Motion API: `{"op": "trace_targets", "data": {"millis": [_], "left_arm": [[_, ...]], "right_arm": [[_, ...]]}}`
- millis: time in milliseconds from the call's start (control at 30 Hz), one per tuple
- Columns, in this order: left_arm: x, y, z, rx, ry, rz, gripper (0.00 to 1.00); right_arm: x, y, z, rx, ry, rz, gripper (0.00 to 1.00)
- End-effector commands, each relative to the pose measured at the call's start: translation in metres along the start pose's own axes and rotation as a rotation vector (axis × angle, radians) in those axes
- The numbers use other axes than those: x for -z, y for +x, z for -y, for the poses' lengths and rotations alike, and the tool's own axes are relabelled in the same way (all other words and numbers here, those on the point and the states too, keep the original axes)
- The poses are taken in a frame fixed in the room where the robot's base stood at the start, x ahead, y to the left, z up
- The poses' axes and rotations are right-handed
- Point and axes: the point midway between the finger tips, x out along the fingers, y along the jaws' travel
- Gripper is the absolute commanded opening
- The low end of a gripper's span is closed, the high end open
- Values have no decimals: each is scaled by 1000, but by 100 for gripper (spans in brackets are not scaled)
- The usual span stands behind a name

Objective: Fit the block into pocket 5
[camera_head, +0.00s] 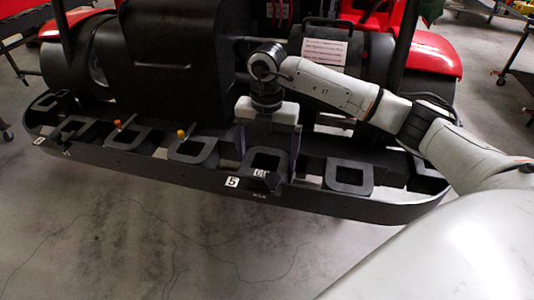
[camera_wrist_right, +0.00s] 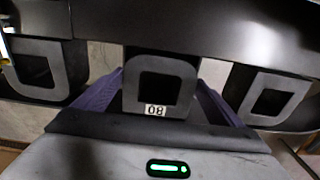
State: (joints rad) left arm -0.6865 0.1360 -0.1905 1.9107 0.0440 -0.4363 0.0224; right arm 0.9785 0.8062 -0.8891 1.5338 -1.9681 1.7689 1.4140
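The black block (camera_head: 265,156) has a square opening and a white 08 label. It is at the kart's front rail, just right of the white "5" label (camera_head: 232,182). My right gripper (camera_head: 268,158) reaches down over it, with one finger along each side. In the right wrist view the block (camera_wrist_right: 141,93) fills the space between the two purple-grey fingers (camera_wrist_right: 160,90), and its label is upside down. The fingers appear to touch its sides. Its underside is hidden, so I cannot tell whether it is seated in pocket 5. My left gripper is out of view.
The long black rail (camera_head: 150,165) carries several square frames, including one to the left (camera_head: 193,150) and one to the right (camera_head: 348,175). An orange peg (camera_head: 117,124) and a yellow peg (camera_head: 181,134) stand up on the left. The kart body (camera_head: 180,60) rises close behind. The floor in front is clear.

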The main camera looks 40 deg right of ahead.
Motion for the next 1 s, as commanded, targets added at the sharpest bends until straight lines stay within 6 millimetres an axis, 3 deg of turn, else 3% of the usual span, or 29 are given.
{"op": "trace_targets", "data": {"millis": [400, 800, 1000], "left_arm": [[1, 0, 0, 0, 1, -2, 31], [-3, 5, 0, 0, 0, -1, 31], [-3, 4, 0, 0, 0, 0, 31]], "right_arm": [[-1, -9, 0, -1, 1, 1, 100], [-1, -89, -1, -3, 1, 2, 100], [0, -116, 0, 0, 0, 0, 100]]}}
